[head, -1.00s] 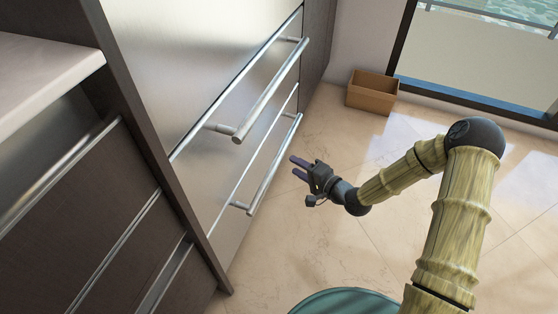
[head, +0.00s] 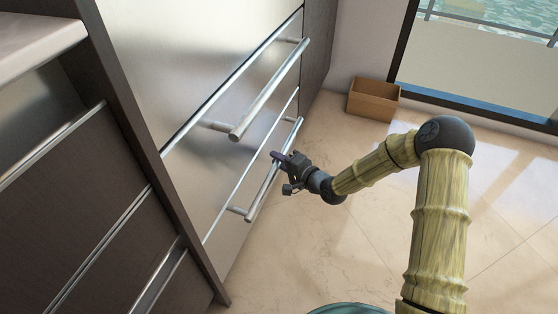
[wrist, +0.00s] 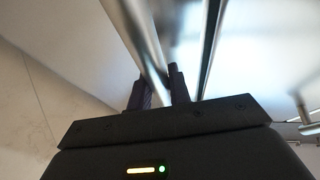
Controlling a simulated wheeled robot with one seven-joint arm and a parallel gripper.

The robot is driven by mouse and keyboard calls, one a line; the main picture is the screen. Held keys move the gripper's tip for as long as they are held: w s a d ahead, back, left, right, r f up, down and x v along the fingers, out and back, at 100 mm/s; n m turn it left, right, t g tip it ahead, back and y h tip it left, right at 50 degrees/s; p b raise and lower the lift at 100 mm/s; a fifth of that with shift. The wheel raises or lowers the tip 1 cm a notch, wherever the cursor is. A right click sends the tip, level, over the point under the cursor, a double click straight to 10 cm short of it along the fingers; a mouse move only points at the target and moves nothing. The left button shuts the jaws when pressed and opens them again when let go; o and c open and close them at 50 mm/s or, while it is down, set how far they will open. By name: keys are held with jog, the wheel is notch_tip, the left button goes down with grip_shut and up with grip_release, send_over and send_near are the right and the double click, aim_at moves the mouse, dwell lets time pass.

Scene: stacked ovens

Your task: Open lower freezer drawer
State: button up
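The lower freezer drawer (head: 229,196) is a metallic front low on the tall unit, and it looks shut. Its long silver bar handle (head: 262,187) runs along the front. My gripper (head: 279,157) is at the far half of this handle. In the wrist view, the handle bar (wrist: 141,36) passes between my two dark fingers (wrist: 160,88). The fingers sit close on both sides of the bar and look shut on it. In the head view, the far finger is partly hidden at the bar.
The upper drawer's handle (head: 270,90) juts out just above the lower one. Dark cabinet drawers (head: 75,190) stand at the left. A brown box (head: 373,98) sits by the far wall. The tiled floor (head: 330,240) in front of the drawer is clear.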

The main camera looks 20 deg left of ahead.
grip_shut()
jog(key=shift+d, duration=0.1)
